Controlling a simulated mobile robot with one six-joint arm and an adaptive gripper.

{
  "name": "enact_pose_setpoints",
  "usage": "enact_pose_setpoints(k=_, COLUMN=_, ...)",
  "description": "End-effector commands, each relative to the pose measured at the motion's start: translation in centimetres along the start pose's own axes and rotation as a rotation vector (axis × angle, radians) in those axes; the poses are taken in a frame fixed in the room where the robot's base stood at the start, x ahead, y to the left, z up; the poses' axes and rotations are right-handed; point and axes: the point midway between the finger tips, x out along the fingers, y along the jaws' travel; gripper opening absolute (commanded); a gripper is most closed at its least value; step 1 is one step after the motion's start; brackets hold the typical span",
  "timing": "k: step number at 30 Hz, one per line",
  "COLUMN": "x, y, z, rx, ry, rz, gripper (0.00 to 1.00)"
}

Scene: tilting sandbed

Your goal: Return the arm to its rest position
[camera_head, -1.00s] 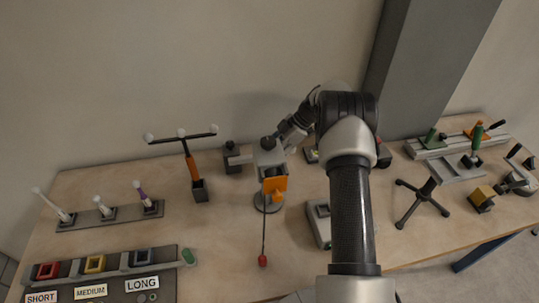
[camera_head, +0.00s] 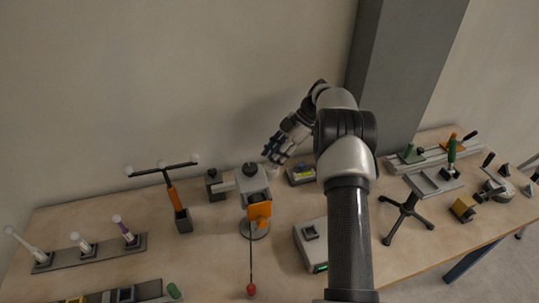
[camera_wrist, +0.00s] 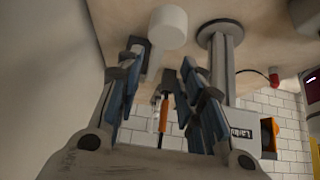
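My arm reaches up from the bottom of the head view and bends over the table at the back. My gripper (camera_head: 274,153) hangs just above and to the right of the grey stand (camera_head: 256,186) with the orange block (camera_head: 260,210). In the wrist view my gripper (camera_wrist: 163,75) has its two blue-padded fingers spread apart, with nothing held between them. A white cylinder (camera_wrist: 168,27) shows close beyond the fingertips in the wrist view; I cannot tell whether it touches them.
An orange-handled three-armed stand (camera_head: 172,195) and a rack of white-tipped sticks (camera_head: 95,250) are at left. A grey box (camera_head: 312,245) lies beside my arm. A black tripod (camera_head: 405,212) and a grey rail fixture (camera_head: 432,183) stand at right. The wall and grey pillar (camera_head: 400,80) are behind.

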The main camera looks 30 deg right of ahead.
Motion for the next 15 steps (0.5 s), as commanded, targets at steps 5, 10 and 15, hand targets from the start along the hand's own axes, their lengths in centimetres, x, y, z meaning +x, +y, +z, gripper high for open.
enact_pose_setpoints(k=5, x=0.0, y=0.0, z=0.0, rx=0.0, ry=0.0, rz=0.0, gripper=0.35)
enact_pose_setpoints(k=10, x=-0.8, y=-0.2, z=-1.6, rx=0.03, ry=-0.023, rz=0.003, gripper=0.35)
enact_pose_setpoints(k=15, x=-3.6, y=-2.1, z=-7.6, rx=0.177, ry=-0.116, rz=0.026, gripper=0.35)
